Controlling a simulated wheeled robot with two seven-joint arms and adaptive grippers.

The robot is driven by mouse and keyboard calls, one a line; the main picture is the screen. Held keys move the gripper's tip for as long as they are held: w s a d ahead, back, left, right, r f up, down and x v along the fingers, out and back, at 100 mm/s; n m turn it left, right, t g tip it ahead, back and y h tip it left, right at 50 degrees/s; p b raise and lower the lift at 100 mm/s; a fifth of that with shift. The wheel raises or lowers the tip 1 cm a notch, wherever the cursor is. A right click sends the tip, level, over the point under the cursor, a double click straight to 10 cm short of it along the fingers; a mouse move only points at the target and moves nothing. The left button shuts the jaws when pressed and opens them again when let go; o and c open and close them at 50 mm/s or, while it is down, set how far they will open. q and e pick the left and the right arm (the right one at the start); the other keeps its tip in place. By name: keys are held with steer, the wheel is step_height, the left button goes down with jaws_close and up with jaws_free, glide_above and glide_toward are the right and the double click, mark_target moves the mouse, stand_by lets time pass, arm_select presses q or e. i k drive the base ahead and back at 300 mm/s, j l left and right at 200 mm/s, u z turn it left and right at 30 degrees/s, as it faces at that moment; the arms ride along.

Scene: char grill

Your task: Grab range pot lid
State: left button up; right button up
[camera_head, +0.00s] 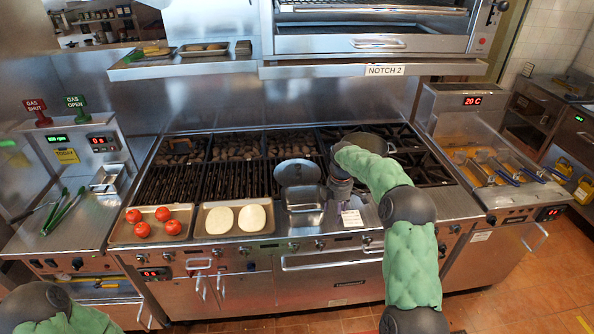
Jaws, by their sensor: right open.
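A round silver lid (297,172) stands at the middle of the range, just behind a small rectangular metal pan (304,203). A pot (368,142) sits on the back right burners, partly hidden by my right arm. My right gripper (337,196) points down over the range, just right of the lid and pan. It is open and appears empty; its fingertips are small and hard to make out. Only a piece of my left arm shows at the bottom left; its gripper is out of view.
A tray of tomatoes (120,234) and a tray with two white rounds (205,232) lie along the range's front left. A white label (352,218) is by my right gripper. Fryer baskets (500,168) are at right, tongs (66,210) at left. An overhead broiler (370,40) hangs behind.

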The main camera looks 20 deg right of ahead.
mark_target(291, 172)
steer(key=i, duration=1.3)
